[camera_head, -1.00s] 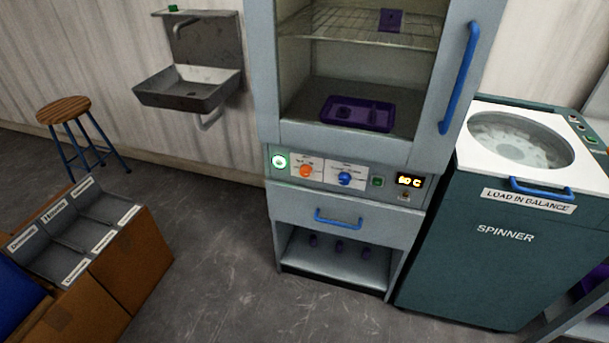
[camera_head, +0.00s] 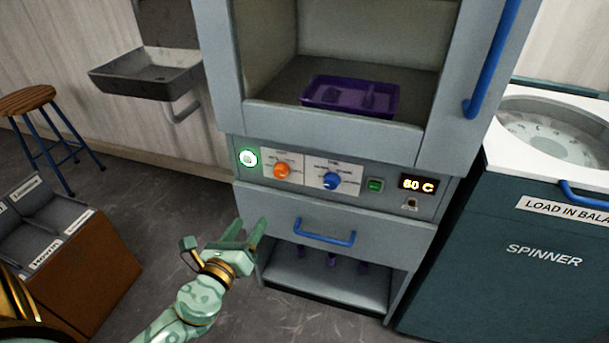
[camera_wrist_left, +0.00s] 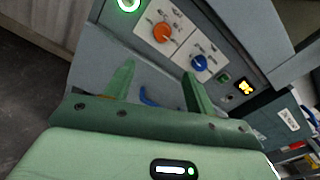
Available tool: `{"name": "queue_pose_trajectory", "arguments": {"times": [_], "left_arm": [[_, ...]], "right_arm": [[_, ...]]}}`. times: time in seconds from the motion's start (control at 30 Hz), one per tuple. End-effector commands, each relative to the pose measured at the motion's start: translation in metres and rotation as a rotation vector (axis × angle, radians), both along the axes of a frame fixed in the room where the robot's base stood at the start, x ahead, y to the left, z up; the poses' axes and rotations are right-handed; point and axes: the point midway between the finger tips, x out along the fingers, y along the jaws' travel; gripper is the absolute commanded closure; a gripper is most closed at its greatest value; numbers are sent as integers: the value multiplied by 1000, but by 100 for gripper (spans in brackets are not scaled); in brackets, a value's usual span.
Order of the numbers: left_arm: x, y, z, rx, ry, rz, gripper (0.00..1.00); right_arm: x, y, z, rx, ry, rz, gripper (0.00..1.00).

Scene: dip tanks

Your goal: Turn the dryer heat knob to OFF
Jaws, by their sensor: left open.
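The dryer (camera_head: 310,133) stands ahead with its control panel at mid height. An orange knob (camera_head: 282,170) and a blue knob (camera_head: 331,181) sit side by side on white label plates; the lettering is too small to tell which is heat. In the left wrist view the orange knob (camera_wrist_left: 162,32) and the blue knob (camera_wrist_left: 199,63) lie beyond the fingertips. My left gripper (camera_head: 250,232) is open and empty, below and left of the orange knob, in front of the drawer; its fingers (camera_wrist_left: 158,75) are spread in the wrist view. My right gripper does not show.
The display (camera_head: 418,184) reads 60 C. A lit round button (camera_head: 247,157) and a green switch (camera_head: 375,185) flank the knobs. A blue drawer handle (camera_head: 325,238) sticks out below. The spinner (camera_head: 520,240) stands right; a brown box (camera_head: 95,262) stands left.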

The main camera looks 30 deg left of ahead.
Motion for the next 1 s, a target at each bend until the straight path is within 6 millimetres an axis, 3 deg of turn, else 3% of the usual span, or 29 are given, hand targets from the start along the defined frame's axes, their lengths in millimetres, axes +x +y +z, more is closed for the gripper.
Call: {"name": "queue_pose_trajectory", "arguments": {"times": [0.1, 0.27, 0.7, 1.0], "left_arm": [[1, 0, 7, 157, 8, 2, 45], [17, 3, 8, 174, 10, 2, 45], [121, 25, 5, 170, 13, 2, 45], [157, 32, 4, 170, 14, 1, 45]], "right_arm": [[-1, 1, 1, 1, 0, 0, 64], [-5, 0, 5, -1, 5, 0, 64], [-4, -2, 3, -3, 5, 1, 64], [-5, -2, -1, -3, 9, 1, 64]]}}
